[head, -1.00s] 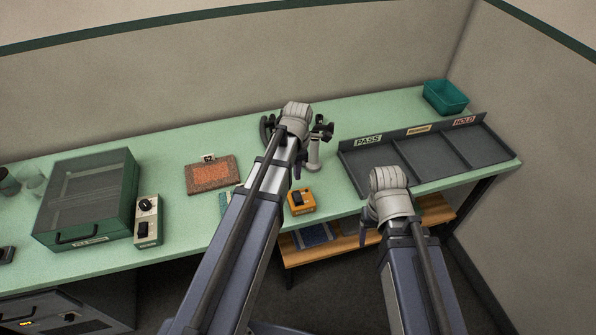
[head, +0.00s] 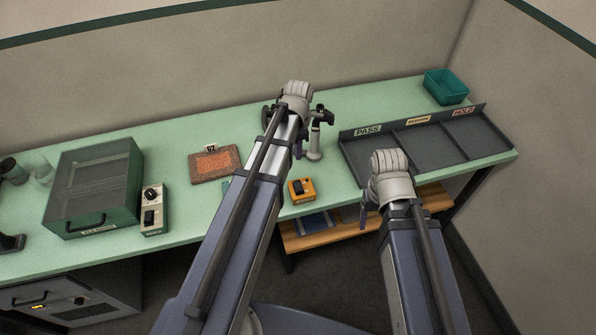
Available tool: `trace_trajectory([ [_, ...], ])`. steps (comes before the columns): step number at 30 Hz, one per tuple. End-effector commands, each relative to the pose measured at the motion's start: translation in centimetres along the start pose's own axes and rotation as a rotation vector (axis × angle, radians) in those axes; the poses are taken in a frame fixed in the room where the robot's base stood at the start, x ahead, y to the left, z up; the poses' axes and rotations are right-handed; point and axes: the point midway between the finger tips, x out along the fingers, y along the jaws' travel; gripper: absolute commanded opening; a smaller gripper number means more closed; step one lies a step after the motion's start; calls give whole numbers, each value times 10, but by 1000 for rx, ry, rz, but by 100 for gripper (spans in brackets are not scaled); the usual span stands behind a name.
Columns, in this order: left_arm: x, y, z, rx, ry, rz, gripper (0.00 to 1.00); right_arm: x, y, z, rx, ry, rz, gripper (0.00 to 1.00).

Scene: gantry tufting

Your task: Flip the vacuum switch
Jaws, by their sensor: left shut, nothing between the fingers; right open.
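An orange box (head: 302,191) with a black rocker switch on top sits near the table's front edge, right of my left forearm. A pale control box (head: 153,222) with a black knob and a dark switch stands beside the green chamber on the left. No label shows which one is the vacuum switch. My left gripper (head: 296,100) is over the back middle of the table, in front of a dark stand; it is shut and empty, its fingertips mostly hidden. My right gripper (head: 387,178) is open, by the front edge below the trays. Neither gripper visibly touches a switch box.
A green chamber (head: 94,190) with a clear lid stands left. A cork-edged board (head: 214,163) with an orange patch lies mid-table. A microscope-like stand (head: 315,140) is close to my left gripper. Grey trays (head: 363,157) marked PASS and HOLD and a teal bin (head: 446,86) are right.

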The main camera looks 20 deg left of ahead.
Motion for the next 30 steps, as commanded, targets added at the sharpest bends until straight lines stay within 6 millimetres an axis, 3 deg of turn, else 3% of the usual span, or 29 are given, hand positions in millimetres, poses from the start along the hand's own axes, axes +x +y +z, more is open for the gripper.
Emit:
trace_trajectory([
  [11,15,0,0,0,0,0,0,15,-1,-1,-2,0,1,72],
  [30,100,0,0,0,0,0,0,100,-9,-6,-15,0,3,72],
])
